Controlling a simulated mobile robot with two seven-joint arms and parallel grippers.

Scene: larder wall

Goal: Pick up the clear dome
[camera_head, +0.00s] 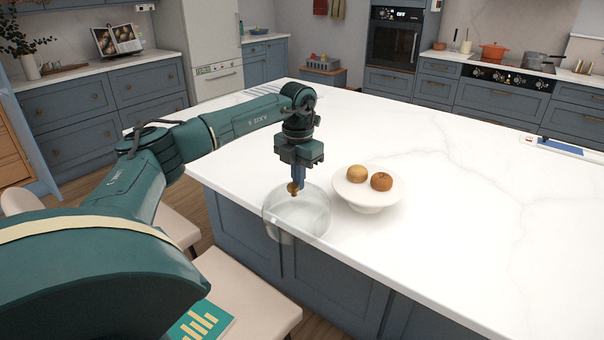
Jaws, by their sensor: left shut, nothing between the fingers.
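The clear dome (298,214) is a see-through glass cover with a small brown knob (293,188) on top. It is at the near left edge of the white island counter, and its lower part shows in front of the counter's edge. My left gripper (298,182) points down right above the dome, with its fingers shut and empty. The fingertips are at the knob; I cannot tell whether they touch it. My right gripper is out of view.
A white cake stand (368,195) holding two round baked pieces stands just right of the dome. The island counter (470,210) is mostly clear, with a blue flat item (560,146) at its far right. Chairs (240,290) stand along its near left side.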

